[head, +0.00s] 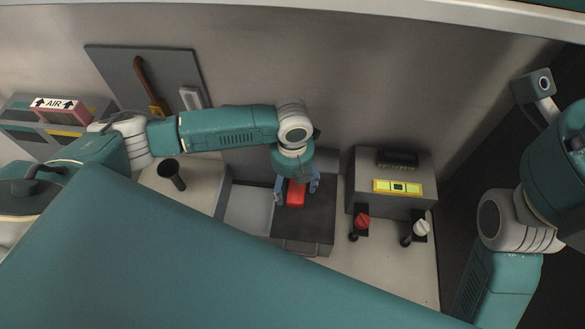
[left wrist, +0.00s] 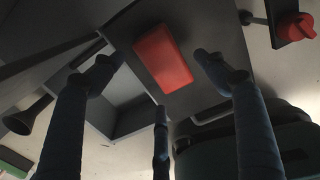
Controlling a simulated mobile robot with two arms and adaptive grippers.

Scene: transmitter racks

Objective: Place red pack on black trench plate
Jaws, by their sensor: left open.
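The red pack (head: 296,196) is a small red block that appears to lie on the black trench plate (head: 308,226), a dark flat plate with a handle at its front edge. In the left wrist view the red pack (left wrist: 162,58) shows whole against the dark plate (left wrist: 208,38). My left gripper (head: 296,187) is directly above the pack, pointing down. Its fingers (left wrist: 158,85) are spread around the pack, and gaps show between them and it. My right arm shows at the right edge of the head view, but its gripper is out of frame.
A grey box (head: 392,180) with a yellow panel stands right of the plate, with a red knob (head: 362,221) and a white knob (head: 421,228) in front. An open recess (head: 249,208) is left of the plate. A black cup-like cylinder (head: 172,174) stands farther left.

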